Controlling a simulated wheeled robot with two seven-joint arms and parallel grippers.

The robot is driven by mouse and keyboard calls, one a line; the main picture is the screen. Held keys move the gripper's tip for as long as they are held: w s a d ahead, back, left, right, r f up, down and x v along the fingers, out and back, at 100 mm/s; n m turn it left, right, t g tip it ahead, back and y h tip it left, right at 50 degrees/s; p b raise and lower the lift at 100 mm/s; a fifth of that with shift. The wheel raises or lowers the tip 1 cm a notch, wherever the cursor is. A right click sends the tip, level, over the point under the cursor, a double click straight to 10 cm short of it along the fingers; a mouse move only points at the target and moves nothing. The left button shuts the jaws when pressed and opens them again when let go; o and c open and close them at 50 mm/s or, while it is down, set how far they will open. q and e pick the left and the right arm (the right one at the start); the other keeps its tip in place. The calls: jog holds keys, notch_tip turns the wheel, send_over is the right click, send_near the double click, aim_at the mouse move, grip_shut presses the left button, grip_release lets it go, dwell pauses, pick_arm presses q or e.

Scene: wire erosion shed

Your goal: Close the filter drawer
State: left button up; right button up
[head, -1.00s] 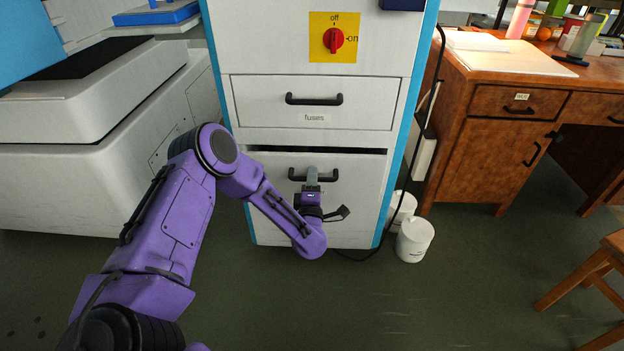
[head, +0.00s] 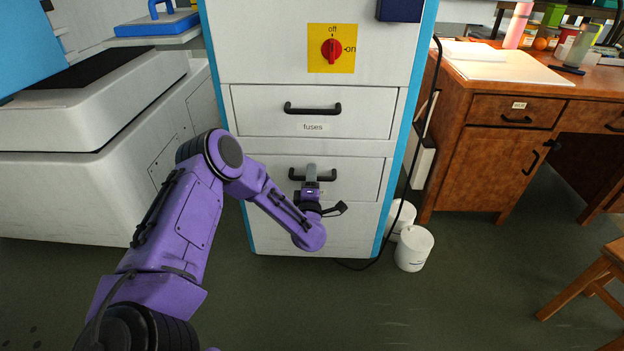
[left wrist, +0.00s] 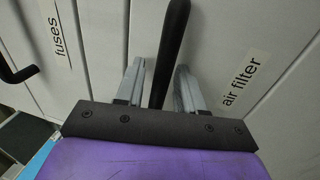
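The filter drawer (head: 358,183) is the lower drawer of the white cabinet, under the fuses drawer. Its front looks flush with the cabinet, with no dark gap along its top edge. Its black bar handle (head: 326,178) also shows in the left wrist view (left wrist: 172,35), beside the "air filter" label (left wrist: 245,78). My left gripper (head: 312,172) is at this handle. Its two fingers (left wrist: 160,85) stand apart on either side of the bar, with visible gaps, so it is open around the handle. My right gripper is not in view.
The fuses drawer (head: 365,112) above is shut. A red rotary switch (head: 332,50) sits higher up. White tubs (head: 413,248) and a black cable stand at the cabinet's right, by a wooden desk (head: 490,155). The floor in front is clear.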

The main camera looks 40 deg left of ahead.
pick_arm(q)
jog(key=p+v, duration=0.1)
jog(key=v, duration=0.9)
jog(key=shift+s, duration=0.2)
jog(key=shift+d, duration=0.2)
jog(key=s+d+f+m+g+h, duration=0.3)
jog(key=s+d+f+m+h, duration=0.15)
jog(key=f+m, duration=0.2)
jog(key=s+d+f+m+g+h, duration=0.3)
jog(key=s+f+m, duration=0.2)
jog(key=f+m, duration=0.15)
jog(key=s+f+m+g, duration=0.3)
jog(key=s+g, duration=0.1)
jog(key=s, duration=0.7)
jog(key=s+f+m+g, duration=0.2)
jog(key=s+g, duration=0.1)
jog(key=s, duration=0.8)
notch_tip(320, 180, up, 22)
jog(key=p, duration=2.2)
jog(key=shift+w+d+f+h, duration=0.25)
jog(key=shift+w+d+h, duration=0.15)
jog(key=shift+d+h, duration=0.1)
